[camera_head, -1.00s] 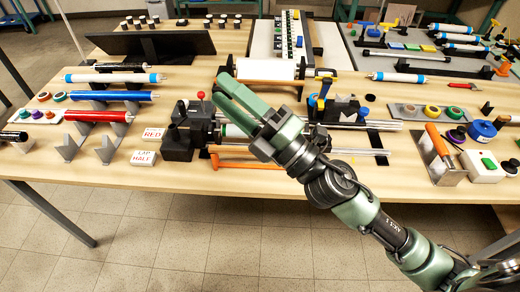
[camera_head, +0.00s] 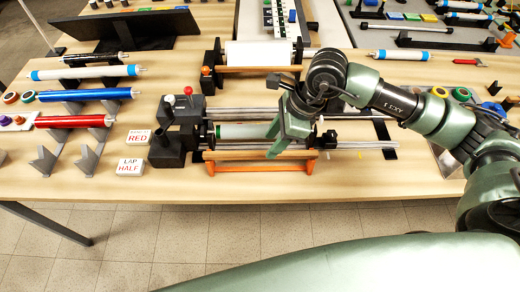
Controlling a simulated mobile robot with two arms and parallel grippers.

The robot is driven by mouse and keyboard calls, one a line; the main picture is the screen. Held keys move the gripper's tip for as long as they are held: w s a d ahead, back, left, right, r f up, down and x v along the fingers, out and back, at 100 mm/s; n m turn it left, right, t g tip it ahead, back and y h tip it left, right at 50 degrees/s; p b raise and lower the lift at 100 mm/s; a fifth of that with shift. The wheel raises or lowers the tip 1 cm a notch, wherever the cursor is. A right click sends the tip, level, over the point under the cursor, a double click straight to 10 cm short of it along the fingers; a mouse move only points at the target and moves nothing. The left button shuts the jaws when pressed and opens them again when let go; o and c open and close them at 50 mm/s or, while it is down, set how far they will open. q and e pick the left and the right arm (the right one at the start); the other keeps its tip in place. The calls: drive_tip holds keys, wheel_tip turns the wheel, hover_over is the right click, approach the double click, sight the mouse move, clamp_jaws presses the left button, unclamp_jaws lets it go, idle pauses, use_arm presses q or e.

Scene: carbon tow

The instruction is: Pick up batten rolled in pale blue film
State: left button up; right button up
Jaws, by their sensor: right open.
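My right gripper (camera_head: 284,138) is open and empty, fingers pointing down, over the right end of a pale roll with a green band (camera_head: 245,131). This roll lies level in the winding fixture in the middle of the table, and the fingers hide its right end. I cannot tell whether they touch it. Its film looks pale, and its exact tint is unclear. A pale roll with blue ends (camera_head: 85,72) lies on the rack at left, and a similar one (camera_head: 397,54) lies at right. My left gripper is not in view.
A black block with red and white knobs (camera_head: 180,105) stands left of the fixture. An orange bar (camera_head: 260,154) runs along its front, and metal rods lie behind. A blue roll (camera_head: 85,95) and a red roll (camera_head: 73,121) are at left. The front table strip is clear.

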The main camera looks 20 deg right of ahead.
sight(260, 153)
drive_tip(key=shift+w+a+f+p, duration=0.25)
drive_tip(key=shift+a+f+p, duration=0.45)
drive_tip(key=shift+f+p, duration=0.25)
drive_tip(key=shift+x, duration=0.85)
drive_tip(key=shift+w+a+f, duration=0.15)
drive_tip(key=shift+w+f, duration=0.05)
drive_tip(key=shift+f, duration=0.4)
drive_tip(key=c, duration=0.8)
clamp_jaws()
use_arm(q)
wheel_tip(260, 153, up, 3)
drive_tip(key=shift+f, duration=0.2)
use_arm(e)
drive_tip(key=shift+r, duration=0.1)
